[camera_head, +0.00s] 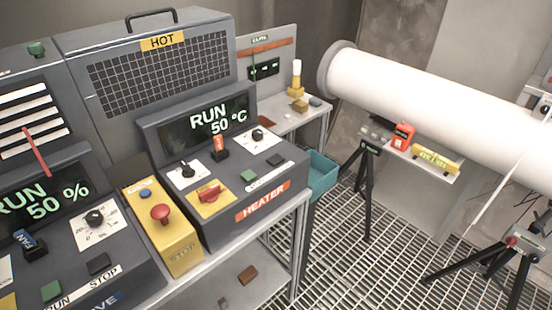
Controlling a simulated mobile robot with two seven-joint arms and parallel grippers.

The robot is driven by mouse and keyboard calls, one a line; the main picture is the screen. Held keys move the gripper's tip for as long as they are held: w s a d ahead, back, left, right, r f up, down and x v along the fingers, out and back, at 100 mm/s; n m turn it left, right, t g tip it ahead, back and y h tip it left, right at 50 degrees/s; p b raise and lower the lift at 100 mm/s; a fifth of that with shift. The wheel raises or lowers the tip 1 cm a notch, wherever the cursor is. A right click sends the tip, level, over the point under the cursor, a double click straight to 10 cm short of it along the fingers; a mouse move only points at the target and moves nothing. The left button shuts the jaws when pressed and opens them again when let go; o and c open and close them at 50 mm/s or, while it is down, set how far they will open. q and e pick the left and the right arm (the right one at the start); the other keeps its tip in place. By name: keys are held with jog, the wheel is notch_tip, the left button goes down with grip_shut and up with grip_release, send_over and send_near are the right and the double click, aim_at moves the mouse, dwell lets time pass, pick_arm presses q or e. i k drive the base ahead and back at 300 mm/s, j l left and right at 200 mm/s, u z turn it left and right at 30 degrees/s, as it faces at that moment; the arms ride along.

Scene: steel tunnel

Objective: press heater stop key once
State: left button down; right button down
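The heater unit (263,206) is a dark grey sloped console with a red HEATER label, in the middle of the head view. A red rotary switch on a yellow plate (210,194), two black knobs and an orange-tipped lever (218,147) are on the same panel. Neither of my grippers is in view.
Left of the heater stands a yellow box with a red mushroom button (161,213). Further left, a similar console (62,226) reads RUN 50 %, with keys marked RUN and STOP. A teal bin (320,175), tripods and a white duct (420,100) are at right. Grating floor lies in front.

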aim_at(275, 160)
jog(key=i+l+u, duration=0.15)
jog(key=l, duration=0.25)
jog(key=i+l+u, duration=0.1)
jog(key=i+l, duration=0.15)
jog(key=l, duration=0.15)
jog(key=i+l+u, duration=0.15)
jog(key=l, duration=0.25)
jog(key=i+l+u, duration=0.15)
jog(key=l, duration=0.3)
jog(key=i+l+u, duration=0.15)
jog(key=l, duration=0.3)
jog(key=i+l+u, duration=0.1)
jog(key=l, duration=0.4)
jog(key=l+u, duration=0.15)
jog(key=l, duration=0.3)
jog(key=i, duration=0.05)
